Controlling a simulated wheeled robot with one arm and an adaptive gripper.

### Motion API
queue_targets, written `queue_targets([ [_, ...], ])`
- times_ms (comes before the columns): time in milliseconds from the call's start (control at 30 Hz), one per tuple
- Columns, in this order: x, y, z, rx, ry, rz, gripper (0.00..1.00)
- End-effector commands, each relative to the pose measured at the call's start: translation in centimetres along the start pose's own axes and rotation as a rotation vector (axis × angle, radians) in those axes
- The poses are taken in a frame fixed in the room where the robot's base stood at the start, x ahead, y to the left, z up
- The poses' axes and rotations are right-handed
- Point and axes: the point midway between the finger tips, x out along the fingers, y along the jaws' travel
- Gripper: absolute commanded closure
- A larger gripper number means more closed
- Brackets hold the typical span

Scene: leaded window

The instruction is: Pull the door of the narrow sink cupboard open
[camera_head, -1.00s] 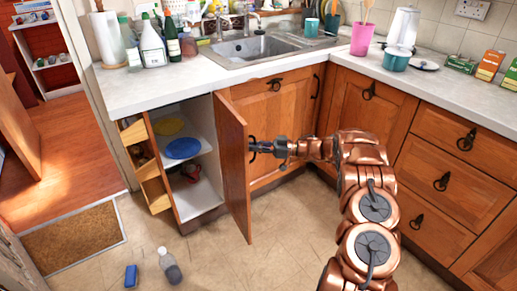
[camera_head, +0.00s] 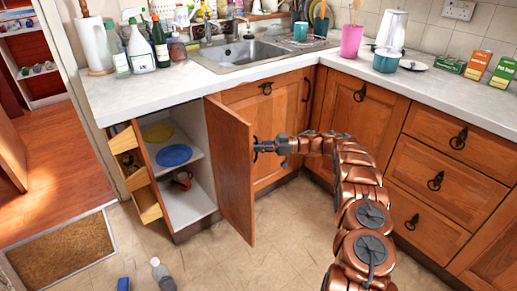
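The narrow sink cupboard (camera_head: 188,211) at the left end of the counter stands open. Its wooden door (camera_head: 233,172) is swung far out from the right side of the opening, with its inner face showing. Inside are a yellow plate (camera_head: 158,132) and a blue plate (camera_head: 174,155) on the shelf, and a dark red mug (camera_head: 182,180) below. My gripper (camera_head: 261,147) is at the outer face of the door, close to its free edge. The door's handle cannot be made out from the dark fingers, so I cannot tell whether they hold it.
A sink cupboard door (camera_head: 271,112) is shut behind my gripper, and drawers (camera_head: 436,180) stand to the right. A bottle (camera_head: 163,274) and a blue item (camera_head: 123,284) are on the floor at front left. The floor before the open door is mostly clear.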

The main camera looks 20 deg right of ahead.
Motion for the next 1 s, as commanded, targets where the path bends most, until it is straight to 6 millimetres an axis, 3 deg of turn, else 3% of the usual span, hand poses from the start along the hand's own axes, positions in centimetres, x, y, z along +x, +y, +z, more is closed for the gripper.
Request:
queue_targets([
  [667, 0.21, 0.12, -0.09, 0.000, 0.001, -0.019, 1.00],
  [700, 0.21, 0.12, -0.10, 0.000, 0.001, -0.019, 0.87],
  [900, 0.25, 0.13, -0.07, 0.000, 0.000, -0.019, 0.66],
  [1000, 0.27, 0.13, -0.06, 0.000, 0.001, -0.019, 0.63],
])
